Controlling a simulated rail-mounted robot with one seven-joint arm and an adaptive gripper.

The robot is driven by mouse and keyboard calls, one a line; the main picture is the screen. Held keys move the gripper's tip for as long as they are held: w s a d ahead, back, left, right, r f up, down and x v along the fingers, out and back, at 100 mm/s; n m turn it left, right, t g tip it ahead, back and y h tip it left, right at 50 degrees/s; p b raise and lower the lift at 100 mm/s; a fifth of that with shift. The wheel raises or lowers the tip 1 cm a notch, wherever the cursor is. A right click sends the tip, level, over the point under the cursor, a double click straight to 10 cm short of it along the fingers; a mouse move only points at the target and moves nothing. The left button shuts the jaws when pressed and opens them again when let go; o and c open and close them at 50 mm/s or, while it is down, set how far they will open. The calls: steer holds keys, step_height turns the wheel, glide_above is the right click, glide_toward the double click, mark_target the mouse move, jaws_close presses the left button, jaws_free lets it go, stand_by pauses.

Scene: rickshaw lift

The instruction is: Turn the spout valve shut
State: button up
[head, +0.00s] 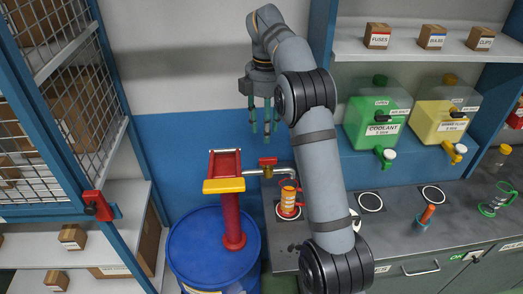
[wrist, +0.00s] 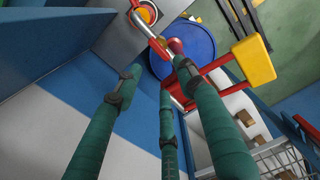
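The spout valve (head: 267,162) is a small red handle on top of the grey spout pipe (head: 280,170) that runs right from the red hand pump. My gripper (head: 265,132) hangs above the valve, green fingers pointing down and spread apart, holding nothing. A visible gap lies between fingertips and valve. An orange can (head: 289,199) stands under the spout's end on the counter.
The red pump (head: 231,216) with its yellow handle (head: 223,185) stands on a blue drum (head: 190,245). A green coolant tank (head: 378,110) and a yellow tank (head: 440,118) sit on the right shelf. A wire cage stands at left. Space around the valve's top is clear.

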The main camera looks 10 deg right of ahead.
mark_target(268, 162)
step_height(268, 162, down, 10)
steer(key=b, duration=0.3)
steer(key=shift+d+b, duration=0.15)
steer(key=shift+b, duration=0.2)
steer(key=shift+c, duration=1.4)
jaws_close()
